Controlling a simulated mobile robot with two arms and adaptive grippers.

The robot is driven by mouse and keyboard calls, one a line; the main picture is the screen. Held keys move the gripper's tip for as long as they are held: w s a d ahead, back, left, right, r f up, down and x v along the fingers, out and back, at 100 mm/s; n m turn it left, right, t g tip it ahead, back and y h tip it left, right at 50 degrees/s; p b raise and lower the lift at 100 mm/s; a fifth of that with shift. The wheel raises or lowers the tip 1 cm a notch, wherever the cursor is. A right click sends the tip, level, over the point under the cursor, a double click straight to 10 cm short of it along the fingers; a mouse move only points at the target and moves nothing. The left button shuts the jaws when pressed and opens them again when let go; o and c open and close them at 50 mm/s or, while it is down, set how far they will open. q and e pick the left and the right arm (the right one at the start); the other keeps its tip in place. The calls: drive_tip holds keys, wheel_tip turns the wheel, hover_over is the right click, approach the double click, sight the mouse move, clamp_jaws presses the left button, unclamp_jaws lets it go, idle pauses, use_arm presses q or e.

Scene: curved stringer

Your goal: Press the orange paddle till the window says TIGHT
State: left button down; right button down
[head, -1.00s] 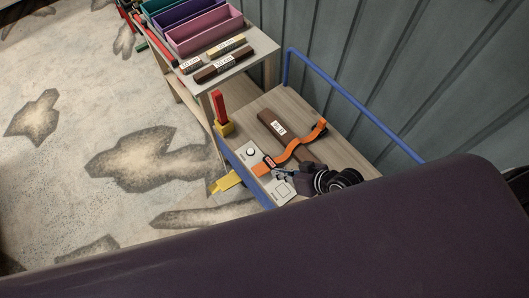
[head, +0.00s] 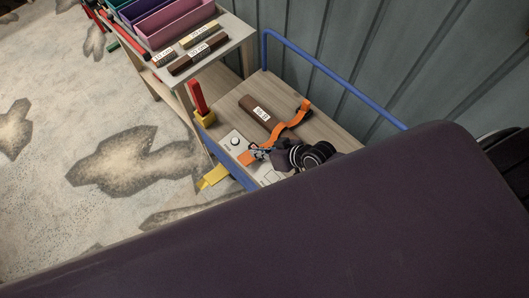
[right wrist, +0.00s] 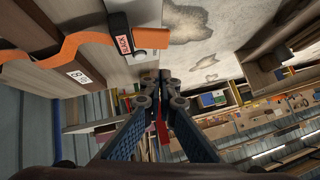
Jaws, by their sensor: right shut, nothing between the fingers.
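The orange paddle (head: 245,158) sits at the end of an orange strap (head: 294,124) on the cart top. In the right wrist view the paddle (right wrist: 150,38) sticks out of a black buckle (right wrist: 117,25). Its window (right wrist: 123,44) reads SLACK. The strap crosses a brown block (head: 258,112) with a white label. My left gripper is out of view.
The cart has a blue rail (head: 335,75) along its far side. A white panel with a round knob (head: 236,141) is near the paddle. A red post (head: 197,97) stands in a yellow base. A shelf with bins (head: 180,22) is behind. Open floor lies left.

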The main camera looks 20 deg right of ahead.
sight(242, 157)
drive_tip(key=f+b, duration=0.1)
drive_tip(key=w+a+f+b, duration=0.1)
drive_tip(key=f, duration=0.1)
drive_tip(key=w+a+f+b, duration=0.1)
drive_tip(key=f+b, duration=0.1)
drive_tip(key=shift+a, duration=0.1)
drive_tip(key=shift+s+a+f+b, duration=0.1)
drive_tip(key=shift+a+f+b, duration=0.1)
drive_tip(key=shift+f+b, duration=0.45)
